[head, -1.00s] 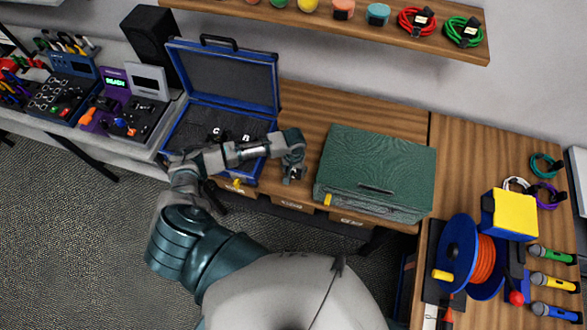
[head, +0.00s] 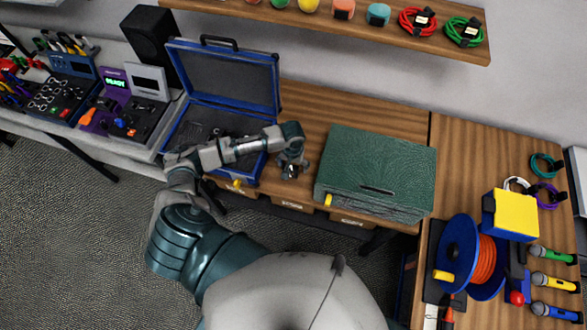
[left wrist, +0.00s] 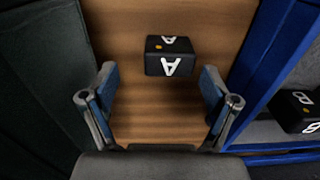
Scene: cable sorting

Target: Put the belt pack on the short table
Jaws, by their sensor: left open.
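A black belt pack marked A (left wrist: 168,57) sits on the wooden tabletop (left wrist: 150,115) in the left wrist view, between the green case and the blue case. My left gripper (left wrist: 157,85) is open, with its blue-padded fingers apart and the pack ahead of the gap between them. In the head view my left gripper (head: 291,168) points down at the wooden table (head: 308,115); the pack is mostly hidden there. Another black pack marked B (left wrist: 304,110) lies in the blue case at the right of the wrist view. My right gripper does not show.
The open blue case (head: 225,85) stands left of the gripper, and the closed green case (head: 377,165) stands right of it. Another wooden table (head: 475,155) at the right holds a cable reel (head: 457,252), a yellow-topped box (head: 512,213) and microphones. A shelf (head: 330,22) runs along the back.

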